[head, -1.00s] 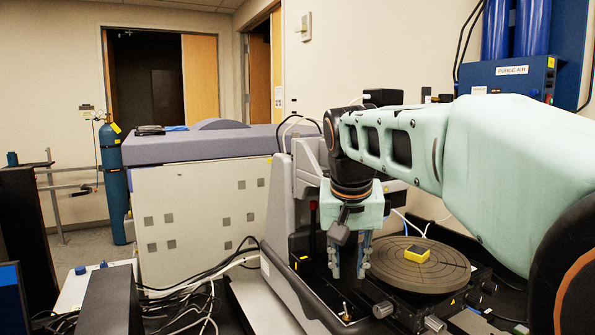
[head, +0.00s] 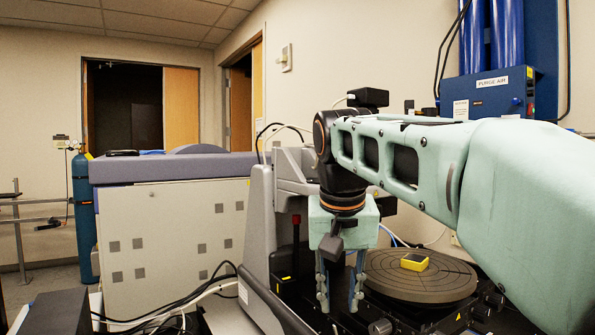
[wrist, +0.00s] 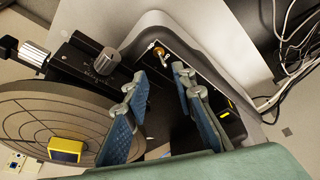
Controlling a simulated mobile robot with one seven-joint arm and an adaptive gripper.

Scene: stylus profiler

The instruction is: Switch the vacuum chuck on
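The vacuum chuck is a round, dark grey grooved disc (head: 395,286) on the profiler stage; it also shows at the left of the wrist view (wrist: 30,122). A small brass toggle switch (wrist: 160,51) stands on the black base in the wrist view. My gripper (head: 340,300) points down left of the chuck. In the wrist view its fingers (wrist: 162,79) are apart and empty, with the toggle beyond their tips. The toggle cannot be made out in the head view.
A dark knob (wrist: 106,60) on the stage lies near the toggle. The pale grey profiler frame (head: 258,225) rises left of my gripper. Cables (wrist: 296,45) lie at the right of the wrist view. A blue purge air unit (head: 490,95) hangs at the back right.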

